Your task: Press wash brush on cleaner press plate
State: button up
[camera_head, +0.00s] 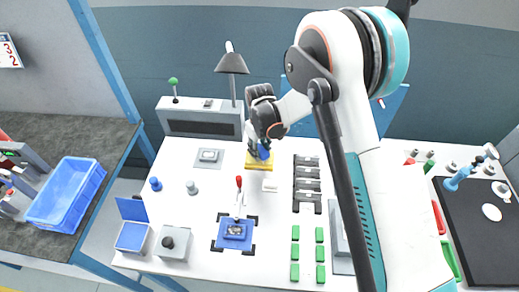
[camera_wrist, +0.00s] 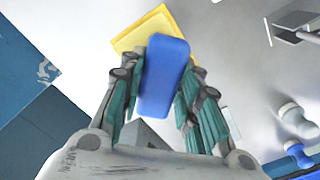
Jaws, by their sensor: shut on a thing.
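My gripper (camera_wrist: 160,92) is shut on a blue block-shaped thing (camera_wrist: 163,80), which looks like the wash brush; the grip also shows in the head view, where the blue part (camera_head: 263,151) sits below my gripper (camera_head: 260,142). A yellow square pad (camera_wrist: 130,40), likely the cleaner press plate, lies behind the blue thing in the wrist view. In the head view the yellow pad (camera_head: 256,164) is right under the blue thing. I cannot tell whether they touch. The brush's underside is hidden.
A lamp (camera_head: 231,63) and grey console (camera_head: 190,124) stand behind. A red-handled fixture (camera_head: 235,231) stands in front, black brackets (camera_head: 307,182) to the right. Two small knobbed pieces, blue (camera_head: 155,184) and grey (camera_head: 191,188), stand left. A blue bin (camera_head: 66,194) is far left.

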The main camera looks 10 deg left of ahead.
aim_at(260, 149)
jog(key=shift+f+b, duration=0.75)
jog(key=shift+b, duration=0.1)
dwell(1.8)
jog(key=shift+r, duration=0.1)
dwell(0.5)
jog(key=shift+r+p, duration=1.3)
jog(key=shift+r, duration=1.9)
jog(key=shift+w+r, duration=0.15)
jog(key=shift+r, duration=0.1)
